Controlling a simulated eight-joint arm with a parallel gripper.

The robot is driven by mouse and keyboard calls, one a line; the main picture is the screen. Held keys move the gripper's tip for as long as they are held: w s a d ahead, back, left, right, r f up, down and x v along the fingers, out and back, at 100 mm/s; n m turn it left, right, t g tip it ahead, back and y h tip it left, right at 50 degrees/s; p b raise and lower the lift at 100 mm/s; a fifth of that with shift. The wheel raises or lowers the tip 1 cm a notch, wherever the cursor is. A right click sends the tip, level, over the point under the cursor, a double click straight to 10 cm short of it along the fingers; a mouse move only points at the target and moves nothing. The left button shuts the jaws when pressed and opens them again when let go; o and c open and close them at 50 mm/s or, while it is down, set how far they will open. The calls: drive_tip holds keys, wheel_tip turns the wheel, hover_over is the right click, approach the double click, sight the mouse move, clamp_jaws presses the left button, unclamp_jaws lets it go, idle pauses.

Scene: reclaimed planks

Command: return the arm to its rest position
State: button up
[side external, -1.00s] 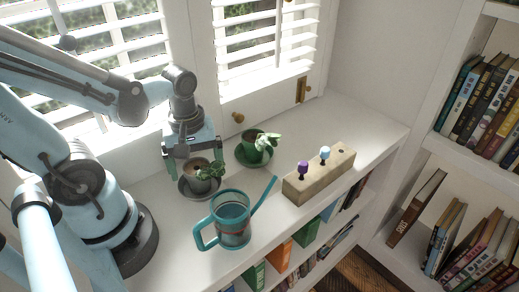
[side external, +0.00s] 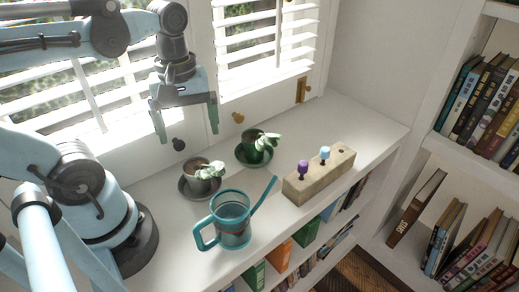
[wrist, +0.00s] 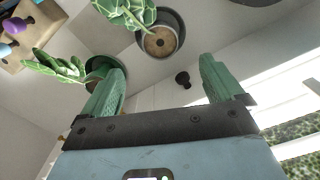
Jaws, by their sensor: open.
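My gripper (side external: 187,137) hangs open and empty in the side view, above and behind the plants, in front of the window shutters. Its two green fingers also show spread apart in the wrist view (wrist: 160,88), with nothing between them. A grey pot (side external: 199,185) with a leafy plant stands on a dark saucer on the white sill. It also shows at the top of the wrist view (wrist: 162,42). A green pot (side external: 254,152) with a plant stands on a green saucer behind it to the right. My gripper touches neither pot.
A teal watering can (side external: 231,228) stands at the sill's front edge, its spout pointing right. A wooden block (side external: 318,180) holds a purple and a blue peg. Window shutters (side external: 275,45) rise behind. Bookshelves (side external: 430,140) stand at the right.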

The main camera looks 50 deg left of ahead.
drive_tip(key=w+d+f+m+t, duration=0.1)
drive_tip(key=w+d+m+t, duration=0.1)
drive_tip(key=w+m+t, duration=0.5)
drive_tip(key=w+m, duration=0.1)
drive_tip(key=m, duration=0.5)
drive_tip(key=shift+w+d+m, duration=0.2)
drive_tip(key=shift+d+m, duration=0.1)
